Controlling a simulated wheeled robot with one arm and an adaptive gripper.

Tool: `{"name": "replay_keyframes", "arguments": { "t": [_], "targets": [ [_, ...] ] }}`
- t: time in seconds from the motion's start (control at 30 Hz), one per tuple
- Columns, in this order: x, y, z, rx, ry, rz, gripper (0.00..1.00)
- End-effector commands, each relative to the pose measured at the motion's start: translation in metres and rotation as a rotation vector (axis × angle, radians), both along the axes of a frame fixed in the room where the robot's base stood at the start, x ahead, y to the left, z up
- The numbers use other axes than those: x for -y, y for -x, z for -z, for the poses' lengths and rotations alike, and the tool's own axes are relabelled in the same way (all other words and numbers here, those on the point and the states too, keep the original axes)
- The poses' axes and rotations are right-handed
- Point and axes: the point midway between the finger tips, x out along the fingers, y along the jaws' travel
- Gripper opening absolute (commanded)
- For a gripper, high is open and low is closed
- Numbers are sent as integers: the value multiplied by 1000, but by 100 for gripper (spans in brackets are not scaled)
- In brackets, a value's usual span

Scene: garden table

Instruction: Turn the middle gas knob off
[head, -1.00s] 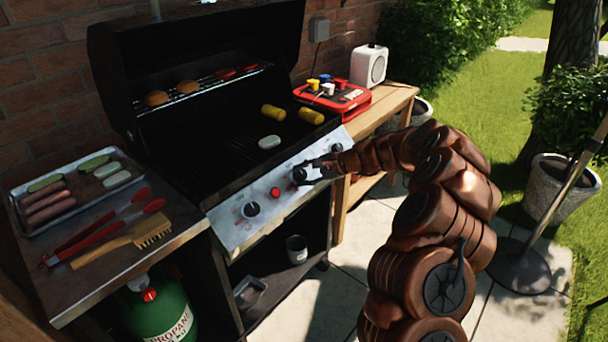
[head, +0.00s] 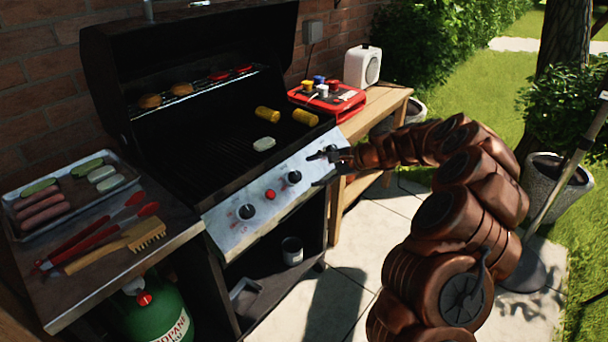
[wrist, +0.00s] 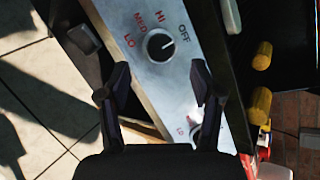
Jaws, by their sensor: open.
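The middle gas knob (head: 294,178) is a round black knob on the grill's silver control panel (head: 232,232), just right of a red button. In the wrist view the middle knob (wrist: 159,45) sits beside the labels LO, MED, HI and OFF. Its white mark points toward OFF. My gripper (head: 322,168) is open and empty, to the right of the middle knob and apart from it. In the wrist view its fingertips (wrist: 160,72) stand apart, below that knob. The right knob (wrist: 197,130) is partly hidden by a finger.
The left knob (head: 246,211) and red button (head: 270,194) are on the same panel. The open grill holds food. A mug (head: 291,251) is on the lower shelf.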

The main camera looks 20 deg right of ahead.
Motion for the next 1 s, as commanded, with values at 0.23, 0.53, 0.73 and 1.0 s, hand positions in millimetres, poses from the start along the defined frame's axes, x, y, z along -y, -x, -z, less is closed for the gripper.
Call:
{"name": "replay_keyframes", "arguments": {
  "t": [0.23, 0.53, 0.73, 1.0],
  "targets": [
    [29, 19, -21, 1, 0, 3, 65],
    [39, 27, -29, 0, 0, 0, 65],
    [39, 27, -29, -1, 0, -1, 65],
    [34, 29, -32, 2, 4, -13, 65]
  ]
}}
